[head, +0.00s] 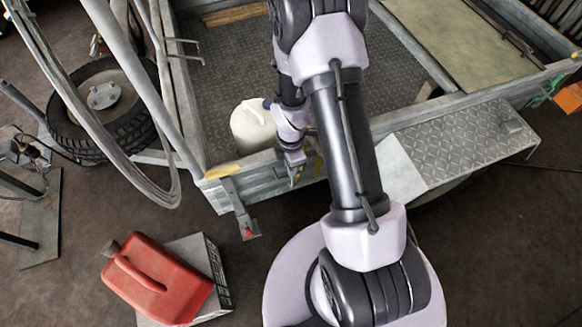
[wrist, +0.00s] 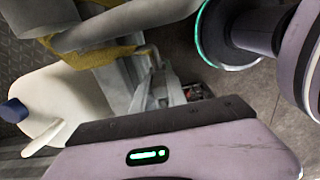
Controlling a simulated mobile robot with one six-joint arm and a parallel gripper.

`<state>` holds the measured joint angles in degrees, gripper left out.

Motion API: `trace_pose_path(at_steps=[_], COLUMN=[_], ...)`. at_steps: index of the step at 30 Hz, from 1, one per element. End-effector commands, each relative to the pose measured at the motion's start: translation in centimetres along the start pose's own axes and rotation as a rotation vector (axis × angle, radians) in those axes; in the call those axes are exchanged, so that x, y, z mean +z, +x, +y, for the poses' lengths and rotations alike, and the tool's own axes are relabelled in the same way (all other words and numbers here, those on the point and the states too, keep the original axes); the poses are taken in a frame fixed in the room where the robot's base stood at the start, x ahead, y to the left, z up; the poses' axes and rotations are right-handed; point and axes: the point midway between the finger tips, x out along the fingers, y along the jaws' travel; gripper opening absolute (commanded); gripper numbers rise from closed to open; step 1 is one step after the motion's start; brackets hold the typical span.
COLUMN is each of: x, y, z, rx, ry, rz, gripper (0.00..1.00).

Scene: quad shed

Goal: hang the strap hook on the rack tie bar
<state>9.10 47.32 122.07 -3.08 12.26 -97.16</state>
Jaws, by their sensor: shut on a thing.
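My gripper (head: 294,163) points down at the front rail (head: 262,172) of the trailer, just right of the white jug. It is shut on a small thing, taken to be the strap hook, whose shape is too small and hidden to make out. In the wrist view the gripper's dark and lilac body (wrist: 170,150) fills the bottom, and the fingertips are hidden. Pale grey metal parts (wrist: 165,90) show just beyond it. I cannot tell which bar is the rack tie bar, or whether the held thing touches any bar.
A white jug (head: 252,127) stands inside the trailer corner, close left of my gripper; it also shows in the wrist view (wrist: 45,95). A red fuel can (head: 158,279) rests on a grey box (head: 217,262). A treadplate fender (head: 462,145) is right.

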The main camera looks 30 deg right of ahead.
Motion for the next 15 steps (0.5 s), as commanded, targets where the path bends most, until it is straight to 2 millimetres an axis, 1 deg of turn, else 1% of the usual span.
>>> trace_pose_path(at_steps=[2, 6, 7, 10, 15], x=[0.00, 0.00, 0.00, 0.00, 0.00], y=[-0.18, 0.26, 0.27, 0.17, 0.17], z=[-0.01, -0.02, -0.03, -0.03, -0.04], rx=[0.000, 0.000, 0.000, 0.000, 0.000], ry=[0.000, 0.000, 0.000, 0.000, 0.000], rz=[0.000, 0.000, 0.000, 0.000, 0.000], gripper=[0.00, 0.00, 0.20, 0.40, 0.40])
